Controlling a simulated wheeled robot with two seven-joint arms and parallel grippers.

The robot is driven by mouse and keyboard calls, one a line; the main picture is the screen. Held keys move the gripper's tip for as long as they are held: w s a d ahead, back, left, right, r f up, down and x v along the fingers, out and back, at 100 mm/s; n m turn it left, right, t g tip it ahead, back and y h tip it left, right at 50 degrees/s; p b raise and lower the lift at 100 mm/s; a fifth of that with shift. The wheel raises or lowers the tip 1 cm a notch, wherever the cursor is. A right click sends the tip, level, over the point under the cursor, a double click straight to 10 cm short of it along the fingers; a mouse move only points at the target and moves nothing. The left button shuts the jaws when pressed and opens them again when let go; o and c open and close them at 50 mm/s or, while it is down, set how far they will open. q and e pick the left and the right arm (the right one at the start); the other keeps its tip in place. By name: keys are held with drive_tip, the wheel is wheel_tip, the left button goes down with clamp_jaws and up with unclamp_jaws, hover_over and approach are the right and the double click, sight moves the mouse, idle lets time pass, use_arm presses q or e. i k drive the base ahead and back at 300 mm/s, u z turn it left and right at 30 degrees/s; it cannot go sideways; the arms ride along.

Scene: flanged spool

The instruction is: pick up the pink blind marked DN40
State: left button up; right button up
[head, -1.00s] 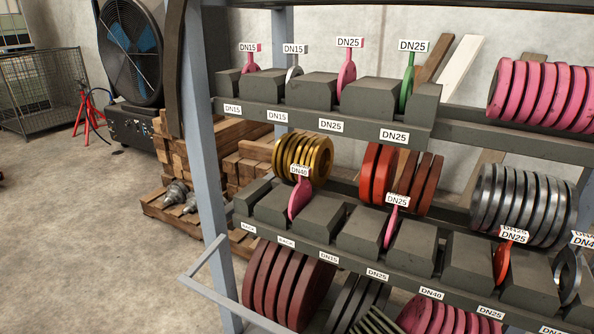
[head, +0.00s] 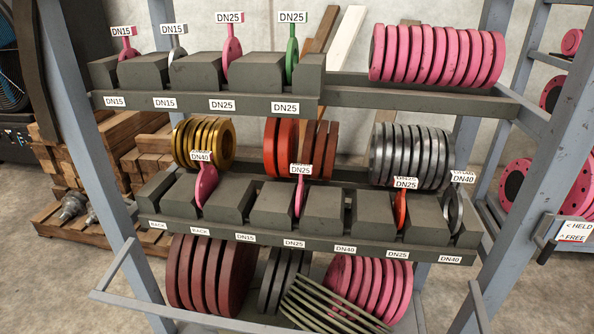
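The pink blind marked DN40 (head: 206,186) stands upright in a slot of the middle shelf's dark block rack, toward its left side. Its white DN40 tag (head: 201,156) shows above it. Another pink blind, tagged DN25 (head: 301,190), stands further right on the same shelf. A grey blind (head: 453,209) at the right end of that shelf also carries a DN40 tag (head: 462,177). An orange-red blind tagged DN25 (head: 401,208) stands beside it. Neither of my grippers shows in the head view.
The upper shelf holds pink, grey and green tagged blinds and a row of pink flanges (head: 437,57). Gold (head: 203,142), orange and grey flanges sit behind the middle shelf. Rack posts (head: 545,150) and a low front rail (head: 190,312) bound the space.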

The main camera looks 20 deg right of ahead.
sight(207, 180)
drive_tip(key=u, duration=1.5)
drive_tip(key=i, duration=0.95)
drive_tip(key=z, duration=2.25)
